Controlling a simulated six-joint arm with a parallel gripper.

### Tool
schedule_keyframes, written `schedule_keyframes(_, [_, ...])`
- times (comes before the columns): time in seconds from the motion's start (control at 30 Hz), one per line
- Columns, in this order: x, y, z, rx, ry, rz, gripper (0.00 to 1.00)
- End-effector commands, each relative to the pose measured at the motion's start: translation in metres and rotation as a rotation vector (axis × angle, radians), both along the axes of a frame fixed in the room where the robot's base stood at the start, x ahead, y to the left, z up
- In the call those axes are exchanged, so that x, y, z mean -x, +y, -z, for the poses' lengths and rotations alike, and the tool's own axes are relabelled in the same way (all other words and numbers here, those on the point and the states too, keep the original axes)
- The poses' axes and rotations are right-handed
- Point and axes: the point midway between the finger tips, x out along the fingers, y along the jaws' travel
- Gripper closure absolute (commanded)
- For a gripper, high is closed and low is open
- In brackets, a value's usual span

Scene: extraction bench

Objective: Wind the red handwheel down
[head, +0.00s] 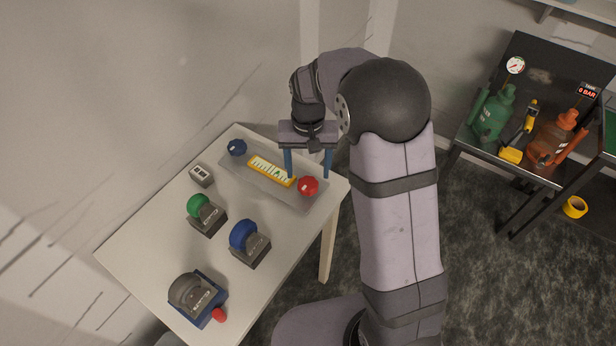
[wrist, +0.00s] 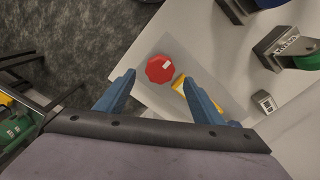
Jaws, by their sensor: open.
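The red handwheel (head: 308,187), a faceted red knob with a small white mark, sits at the right end of a grey plate (head: 232,178) on the white table. It also shows in the wrist view (wrist: 160,69), just beyond and between my fingertips. A yellow-and-white scale strip (head: 270,171) lies between it and a blue knob (head: 237,147) at the plate's other end. My gripper (head: 308,176) points down with its blue fingers open and empty, near the handwheel. In the wrist view (wrist: 160,79) the fingers stand either side of it, apart from it. The exact height gap is unclear.
A small white box (head: 201,175), a green-knobbed unit (head: 207,215), a blue-knobbed unit (head: 249,243) and a grey device with a red tip (head: 197,298) stand on the white table (head: 150,240). A dark bench (head: 548,62) at right holds green and orange jacks.

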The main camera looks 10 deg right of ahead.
Motion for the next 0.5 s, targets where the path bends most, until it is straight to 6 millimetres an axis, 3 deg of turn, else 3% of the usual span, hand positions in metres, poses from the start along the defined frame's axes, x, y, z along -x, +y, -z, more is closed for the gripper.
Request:
schedule_keyframes(0.2, [-0.001,0.000,-0.023,-0.001,-0.002,0.001,0.38])
schedule_keyframes(0.5, [0.000,0.000,-0.030,0.000,0.000,0.001,0.38])
